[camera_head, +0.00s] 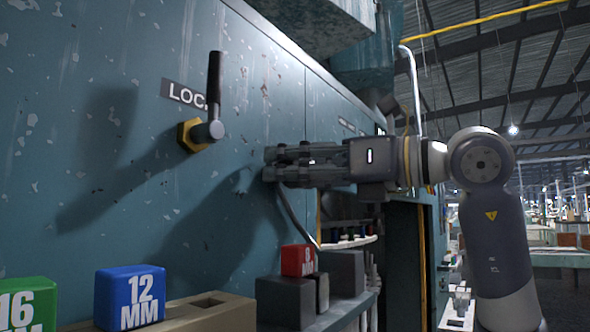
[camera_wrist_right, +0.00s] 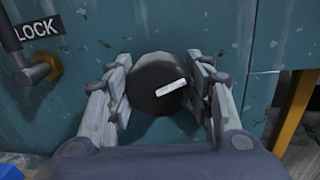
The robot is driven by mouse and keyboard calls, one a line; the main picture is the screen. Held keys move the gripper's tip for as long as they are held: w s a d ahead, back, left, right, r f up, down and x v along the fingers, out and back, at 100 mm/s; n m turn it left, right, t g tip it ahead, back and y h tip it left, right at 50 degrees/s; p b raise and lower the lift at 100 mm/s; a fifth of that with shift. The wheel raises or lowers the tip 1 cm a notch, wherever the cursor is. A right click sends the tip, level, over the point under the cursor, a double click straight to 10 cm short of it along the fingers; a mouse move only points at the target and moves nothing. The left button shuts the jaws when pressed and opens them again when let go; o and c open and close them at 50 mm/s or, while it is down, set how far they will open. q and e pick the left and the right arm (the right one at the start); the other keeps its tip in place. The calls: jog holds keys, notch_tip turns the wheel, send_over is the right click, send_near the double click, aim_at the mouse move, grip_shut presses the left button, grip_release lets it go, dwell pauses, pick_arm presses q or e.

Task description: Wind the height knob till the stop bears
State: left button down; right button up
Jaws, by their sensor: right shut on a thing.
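The height knob (camera_wrist_right: 150,85) is round and black with a white pointer bar on its face, in the middle of the right wrist view. The bar slants a little, its right end higher. My right gripper (camera_wrist_right: 162,88) has its two fingers on either side of the knob and is shut on it. In the head view my right gripper (camera_head: 272,164) reaches in from the right to the teal panel, and its fingers hide the knob. A stop cannot be made out. My left gripper is not in view.
A lock lever (camera_head: 214,85) with a black handle and brass nut sticks out of the panel (camera_head: 60,130), left of my gripper. Below stand a green 16 mm block (camera_head: 28,303), a blue 12 mm block (camera_head: 130,297) and a red block (camera_head: 297,260) on a ledge.

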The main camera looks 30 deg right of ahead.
jog(key=shift+d+r+m+t, duration=0.1)
jog(key=shift+m+t, duration=0.05)
jog(key=shift+m, duration=1)
jog(key=shift+r+m+t, duration=0.1)
jog(key=shift+m+t, duration=0.05)
jog(key=shift+m, duration=1)
jog(key=o, duration=1.1)
jog(key=shift+f, duration=0.1)
jog(key=shift+s, duration=0.1)
jog(key=v, duration=1.2)
